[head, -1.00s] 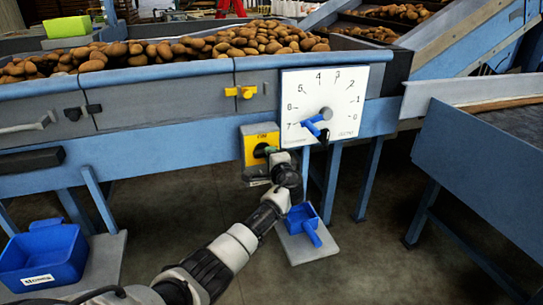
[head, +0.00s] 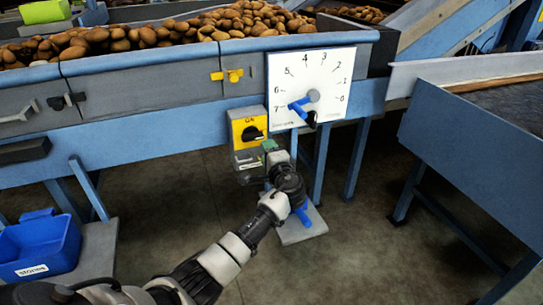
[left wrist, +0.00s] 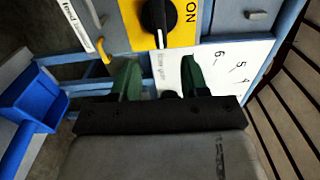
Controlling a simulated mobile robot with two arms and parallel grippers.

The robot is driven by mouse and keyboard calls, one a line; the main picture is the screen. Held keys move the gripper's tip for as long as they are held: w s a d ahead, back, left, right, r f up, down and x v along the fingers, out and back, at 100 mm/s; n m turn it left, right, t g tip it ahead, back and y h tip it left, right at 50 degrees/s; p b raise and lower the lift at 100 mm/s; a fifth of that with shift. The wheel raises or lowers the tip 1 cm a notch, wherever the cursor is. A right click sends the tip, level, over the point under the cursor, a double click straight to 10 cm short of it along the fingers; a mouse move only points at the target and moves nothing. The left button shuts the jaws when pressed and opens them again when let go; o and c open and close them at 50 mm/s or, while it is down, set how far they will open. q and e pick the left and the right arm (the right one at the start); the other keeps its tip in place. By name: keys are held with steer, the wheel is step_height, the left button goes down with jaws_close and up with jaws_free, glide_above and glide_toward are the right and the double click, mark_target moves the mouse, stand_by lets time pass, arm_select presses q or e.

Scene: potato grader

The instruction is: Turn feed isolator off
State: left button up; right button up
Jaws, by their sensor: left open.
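The feed isolator is a yellow plate (head: 237,132) marked ON, with a black rotary knob (head: 254,133), on the blue frame below the potato bed. In the left wrist view the knob (left wrist: 158,20) is at the top, its grip bar pointing up and down the picture, with ON to its right. My left gripper (head: 270,150) is just below and right of the knob in the head view. In the left wrist view its green fingers (left wrist: 160,78) are apart and empty, with the knob beyond their tips, apparently not between them. My right gripper is out of view.
A white dial (head: 335,105) with a blue pointer hangs right of the isolator. A yellow handle (head: 228,76) is above. A blue bin (head: 45,250) stands at lower left. A blue-sided table (head: 470,170) fills the right.

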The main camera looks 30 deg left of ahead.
arm_select(q)
steer(key=shift+v, duration=1.65)
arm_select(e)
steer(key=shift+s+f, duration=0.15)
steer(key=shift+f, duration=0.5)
